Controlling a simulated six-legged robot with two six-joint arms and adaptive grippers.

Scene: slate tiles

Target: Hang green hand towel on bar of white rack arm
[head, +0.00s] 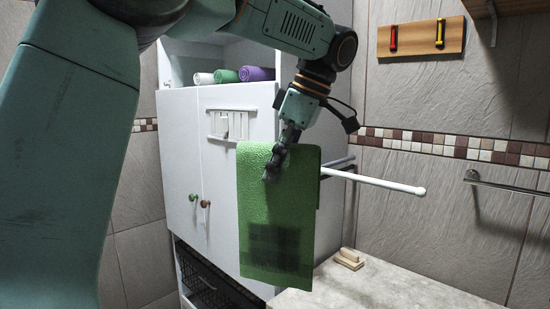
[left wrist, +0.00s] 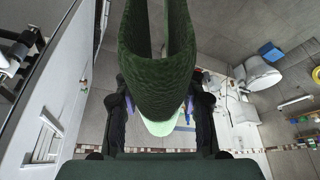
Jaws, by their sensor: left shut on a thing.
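My left gripper (head: 274,165) is shut on the green hand towel (head: 263,215), near its top. The towel hangs down in front of the cabinet's right side. In the left wrist view the towel (left wrist: 160,70) is folded into two layers between the dark fingers (left wrist: 162,105). The white bar of the rack arm (head: 385,182) sticks out to the right from behind the towel's right edge, ending in a rounded tip. Its inner part is hidden, so I cannot tell whether the towel touches or lies over it. My right gripper is not in view.
A white cabinet (head: 180,150) stands behind, with rolled towels (head: 256,74) on its shelf. A pale counter (head: 385,285) below holds a small wooden object (head: 349,258). A metal wall rail (head: 500,185) is at right. Space around the bar's outer end is clear.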

